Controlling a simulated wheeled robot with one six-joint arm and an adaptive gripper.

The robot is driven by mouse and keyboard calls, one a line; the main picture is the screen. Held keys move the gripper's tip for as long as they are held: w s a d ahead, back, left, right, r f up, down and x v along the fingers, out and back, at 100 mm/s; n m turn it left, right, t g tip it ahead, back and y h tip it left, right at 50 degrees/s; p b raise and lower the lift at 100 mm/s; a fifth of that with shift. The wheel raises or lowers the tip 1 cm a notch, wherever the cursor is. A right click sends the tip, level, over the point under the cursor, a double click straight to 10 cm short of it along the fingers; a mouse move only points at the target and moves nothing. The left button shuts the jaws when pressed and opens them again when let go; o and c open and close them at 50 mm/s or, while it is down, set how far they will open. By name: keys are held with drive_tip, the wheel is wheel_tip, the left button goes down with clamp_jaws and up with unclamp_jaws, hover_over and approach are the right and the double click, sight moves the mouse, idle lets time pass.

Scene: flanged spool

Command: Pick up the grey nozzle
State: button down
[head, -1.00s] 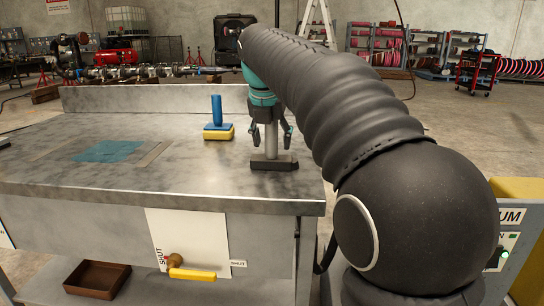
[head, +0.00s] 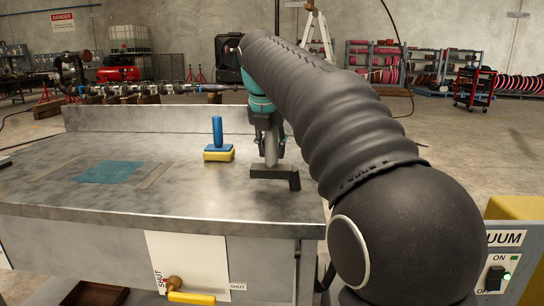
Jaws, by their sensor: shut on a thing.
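The grey nozzle (head: 271,152) is an upright grey tube on a wide dark foot (head: 274,172), near the right end of the metal workbench (head: 150,214). The foot has a short downward step at its right end. My gripper (head: 270,138), teal and dark, comes from above and is shut on the grey tube. The foot appears slightly clear of the bench top. My arm hides part of the area behind and right of the gripper.
A blue-handled tool on a yellow block (head: 218,154) stands left of the nozzle. A blue sheet (head: 108,172) lies further left. A raised back edge (head: 160,118) runs behind. A vacuum box (head: 505,265) stands at the right.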

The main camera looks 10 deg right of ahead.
drive_tip(key=s+d+r, duration=0.7)
drive_tip(key=s+d, duration=0.1)
drive_tip(key=shift+s+r+p, duration=0.3)
drive_tip(key=shift+s, duration=0.05)
drive_tip(key=c, duration=1.4)
unclamp_jaws()
drive_tip(key=c, duration=0.4)
